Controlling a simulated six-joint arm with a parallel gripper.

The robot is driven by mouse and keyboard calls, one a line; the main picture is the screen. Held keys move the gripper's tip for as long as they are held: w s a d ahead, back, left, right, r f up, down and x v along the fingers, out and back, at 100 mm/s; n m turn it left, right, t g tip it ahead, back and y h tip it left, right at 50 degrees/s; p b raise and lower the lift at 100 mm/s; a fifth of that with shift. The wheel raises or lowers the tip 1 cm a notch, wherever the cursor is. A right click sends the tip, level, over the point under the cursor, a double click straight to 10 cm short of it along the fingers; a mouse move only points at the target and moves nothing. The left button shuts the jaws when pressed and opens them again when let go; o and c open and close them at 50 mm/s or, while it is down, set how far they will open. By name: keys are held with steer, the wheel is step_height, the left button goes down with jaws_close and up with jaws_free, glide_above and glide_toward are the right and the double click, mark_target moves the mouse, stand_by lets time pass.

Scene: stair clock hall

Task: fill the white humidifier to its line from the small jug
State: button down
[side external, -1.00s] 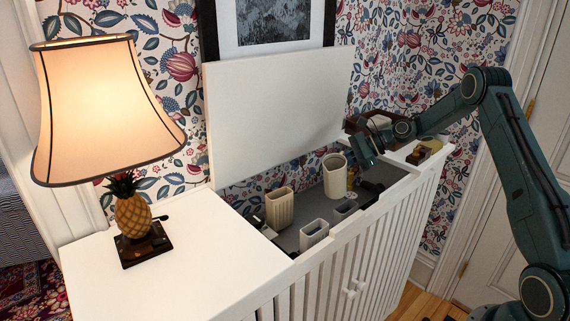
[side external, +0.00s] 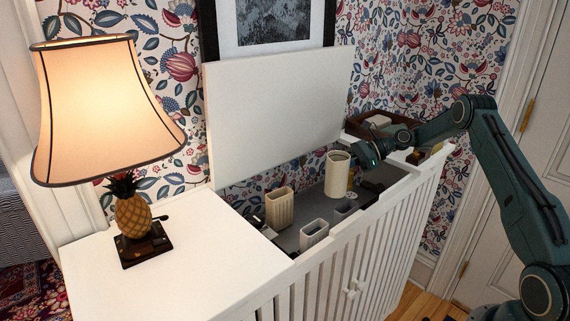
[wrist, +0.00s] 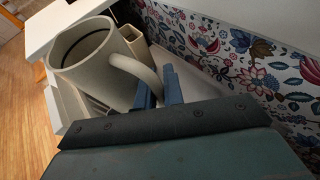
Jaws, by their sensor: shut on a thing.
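My gripper (side external: 366,155) is shut on the handle of a cream jug (side external: 338,177), held upright or nearly so over the open cabinet. In the wrist view, my gripper (wrist: 160,86) has its blue fingers at the handle of the jug (wrist: 88,66), whose open mouth shows a dark curved line inside. A white oblong open vessel (side external: 314,235) stands in the cabinet, left of and nearer than the jug. A ribbed cream vessel (side external: 279,211) stands farther left. I cannot tell for certain which is the humidifier, and no fill line shows on either.
The white slatted cabinet (side external: 345,265) has its lid (side external: 275,110) raised behind the vessels. A lit lamp (side external: 105,110) stands on the left top. A brown tray (side external: 375,124) sits at the back right.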

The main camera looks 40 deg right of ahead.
steer(key=shift+r, duration=0.1)
steer(key=shift+r, duration=2.95)
steer(key=a+r+m+t+h, duration=0.3)
steer(key=a+m+t+h, duration=0.1)
steer(key=a, duration=0.8)
steer(key=s+a+f+m+t+h, duration=0.1)
steer(key=s+a+m+h, duration=0.2)
steer(key=s+a, duration=0.3)
steer(key=shift+s+f, duration=0.3)
steer(key=shift+s, duration=1.05)
steer(key=shift+w+a, duration=0.1)
steer(key=shift+a, duration=0.05)
